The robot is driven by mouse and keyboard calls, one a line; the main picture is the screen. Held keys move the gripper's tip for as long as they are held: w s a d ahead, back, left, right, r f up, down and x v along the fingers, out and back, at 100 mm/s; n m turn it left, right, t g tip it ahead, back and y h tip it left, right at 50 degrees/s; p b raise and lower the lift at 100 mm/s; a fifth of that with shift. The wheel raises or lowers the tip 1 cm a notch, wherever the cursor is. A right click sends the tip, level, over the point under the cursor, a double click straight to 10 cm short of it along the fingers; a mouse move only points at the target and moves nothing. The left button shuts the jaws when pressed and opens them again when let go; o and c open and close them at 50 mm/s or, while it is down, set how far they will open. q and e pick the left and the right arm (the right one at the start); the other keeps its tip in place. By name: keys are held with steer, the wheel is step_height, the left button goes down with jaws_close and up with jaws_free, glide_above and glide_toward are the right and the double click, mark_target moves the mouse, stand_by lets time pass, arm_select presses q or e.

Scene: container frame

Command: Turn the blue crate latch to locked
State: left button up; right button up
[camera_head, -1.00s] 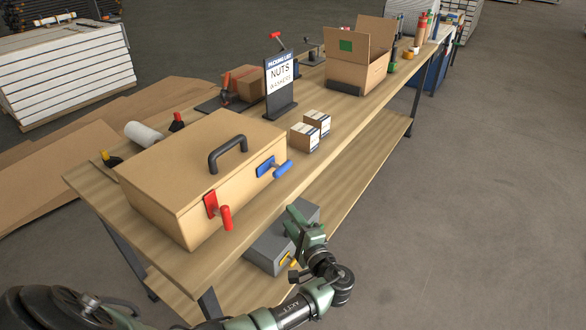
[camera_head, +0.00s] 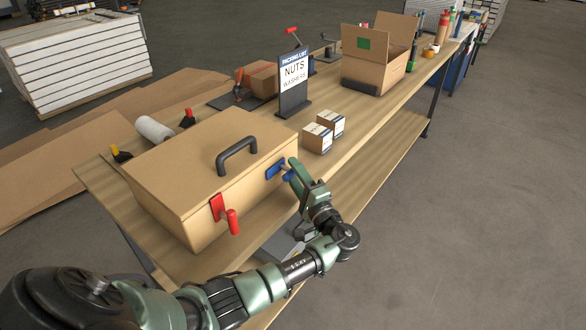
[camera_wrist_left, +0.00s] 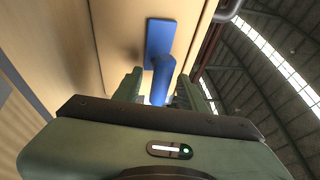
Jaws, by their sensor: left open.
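The tan crate (camera_head: 205,165) with a black top handle stands on the workbench. Its blue latch (camera_head: 273,170) is on the front face near the right end. The blue lever points right, out from its plate, partly hidden by my gripper. My left gripper (camera_head: 290,171) is open at the lever. In the left wrist view, the blue latch (camera_wrist_left: 160,38) shows its plate on the crate face, and its lever reaches down between the open fingers of my left gripper (camera_wrist_left: 165,84). Whether the fingers touch it, I cannot tell. My right gripper is out of view.
A red latch (camera_head: 217,208) with a hanging red handle is on the same crate face, to the left. Two small boxes (camera_head: 318,138) and a packing-list sign (camera_head: 294,82) stand right of and behind the crate. An open carton (camera_head: 372,72) stands farther along the bench (camera_head: 395,103).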

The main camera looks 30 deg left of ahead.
arm_select(q)
steer(key=shift+w+a+r, duration=0.15)
steer(key=shift+a, duration=0.15)
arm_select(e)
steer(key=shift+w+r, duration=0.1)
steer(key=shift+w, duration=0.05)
